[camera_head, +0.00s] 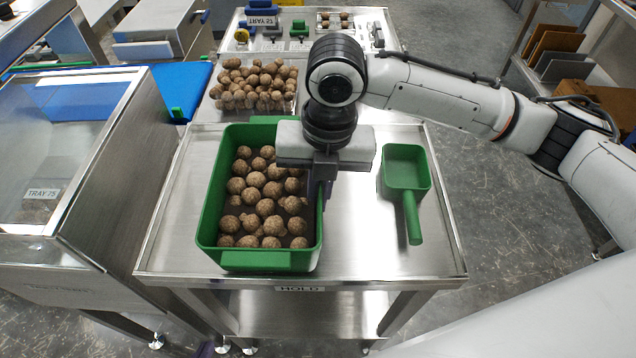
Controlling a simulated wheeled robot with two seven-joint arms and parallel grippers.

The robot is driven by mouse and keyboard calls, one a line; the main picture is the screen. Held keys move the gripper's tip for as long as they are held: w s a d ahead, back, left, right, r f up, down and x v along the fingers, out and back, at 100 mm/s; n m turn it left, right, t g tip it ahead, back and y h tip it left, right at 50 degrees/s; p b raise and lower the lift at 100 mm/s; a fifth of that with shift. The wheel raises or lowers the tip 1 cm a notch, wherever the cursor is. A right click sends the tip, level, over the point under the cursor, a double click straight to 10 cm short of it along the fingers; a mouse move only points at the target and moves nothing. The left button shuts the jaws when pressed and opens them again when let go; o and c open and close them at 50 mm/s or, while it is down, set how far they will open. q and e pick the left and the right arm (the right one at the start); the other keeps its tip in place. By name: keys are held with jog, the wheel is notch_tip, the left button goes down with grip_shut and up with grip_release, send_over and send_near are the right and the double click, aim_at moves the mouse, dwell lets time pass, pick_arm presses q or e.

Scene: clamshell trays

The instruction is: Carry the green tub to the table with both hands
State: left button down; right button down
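The green tub (270,261) stands upright on the steel table labelled HOLD (370,262) and holds many brown, rough round pieces. My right gripper (325,190) points down at the tub's right rim, with purple finger parts beside the wall. Its body hides part of that rim and the tub's far right corner, and I cannot tell whether the fingers are closed on the rim.
A green scoop (405,168) lies on the table right of the tub. A clear tray of brown pieces (255,84) is behind the tub. A glass-topped steel cabinet (118,180) stands close on the left. A farther table (375,20) holds small items. Floor is open at right.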

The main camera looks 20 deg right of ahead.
jog(key=shift+f, duration=0.6)
jog(key=shift+w, duration=0.1)
jog(key=c, duration=2.4)
grip_release()
jog(key=shift+f, duration=0.25)
jog(key=shift+c, duration=0.2)
jog(key=o, duration=0.4)
jog(key=shift+o, duration=0.2)
jog(key=shift+r, duration=0.1)
notch_tip(320, 180, up, 12)
jog(key=d, duration=0.1)
jog(key=shift+s+p, duration=0.25)
jog(key=shift+p, duration=0.1)
